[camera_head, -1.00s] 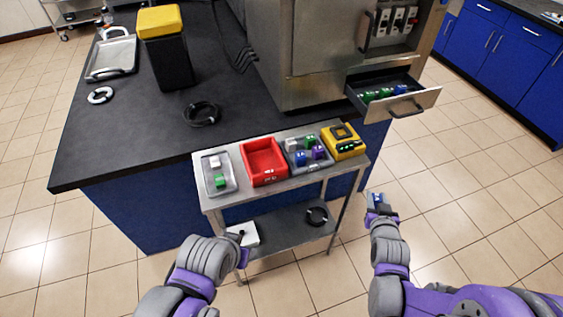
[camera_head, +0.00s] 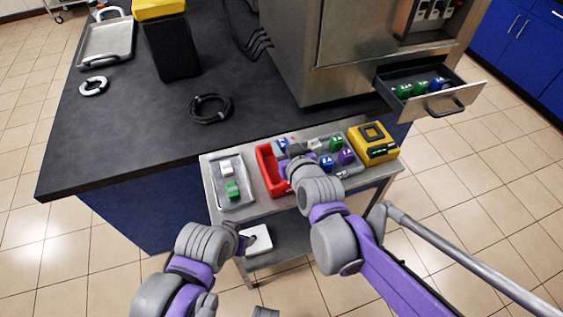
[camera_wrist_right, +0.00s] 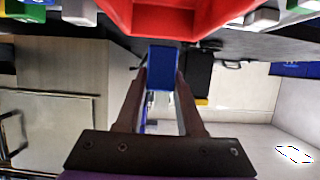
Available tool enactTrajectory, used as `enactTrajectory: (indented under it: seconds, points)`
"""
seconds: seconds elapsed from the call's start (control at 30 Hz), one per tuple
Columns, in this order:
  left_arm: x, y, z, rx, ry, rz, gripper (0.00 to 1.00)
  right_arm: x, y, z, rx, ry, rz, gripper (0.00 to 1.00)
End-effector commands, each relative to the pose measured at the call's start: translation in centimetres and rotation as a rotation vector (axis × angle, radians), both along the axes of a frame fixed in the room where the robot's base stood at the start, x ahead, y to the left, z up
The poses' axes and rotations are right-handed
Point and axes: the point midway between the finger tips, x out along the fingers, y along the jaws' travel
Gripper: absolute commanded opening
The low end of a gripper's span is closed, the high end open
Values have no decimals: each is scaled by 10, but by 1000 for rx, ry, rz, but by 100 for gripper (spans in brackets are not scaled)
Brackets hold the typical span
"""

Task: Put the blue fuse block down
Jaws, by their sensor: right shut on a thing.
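My right gripper (camera_head: 287,151) is shut on the blue fuse block (camera_head: 281,143) at the red bin (camera_head: 265,169) on the small steel cart. The right wrist view shows the blue block (camera_wrist_right: 163,65) between the two fingers (camera_wrist_right: 161,85), with the red bin (camera_wrist_right: 165,18) close by at the top of the picture. My arm hides part of the bin, and I cannot tell whether the block touches it. My left gripper (camera_head: 243,243) is low at the cart's front, beside a white object (camera_head: 259,241); its jaws are too small to read.
A grey tray (camera_head: 232,197) with white and green blocks stands left of the bin. A grey bin of several coloured blocks and a yellow device (camera_head: 373,144) stand to the right. An open drawer (camera_head: 432,102) with green and blue blocks juts out above the cart's right.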

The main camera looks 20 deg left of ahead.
Motion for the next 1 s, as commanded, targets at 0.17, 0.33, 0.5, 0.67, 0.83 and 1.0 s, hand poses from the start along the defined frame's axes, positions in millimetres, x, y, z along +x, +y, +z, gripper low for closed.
enactTrajectory:
  seconds: [0.17,0.33,0.5,0.67,0.83,1.0]
  points:
    - [-1,0,-6,0,2,0,50,1,0,-26,0,0,-2,0]
    - [-1,0,-10,0,3,0,50,1,-1,-47,-1,0,-2,0]
    - [-2,0,-14,0,5,0,50,1,0,-68,0,0,-2,0]
    - [-2,0,-14,0,5,0,50,1,-1,-70,-1,0,-2,0]
    - [-2,0,-15,0,5,0,50,1,-1,-71,-1,0,-2,0]
    - [-2,0,-17,0,5,0,50,1,-1,-73,-1,0,-2,51]
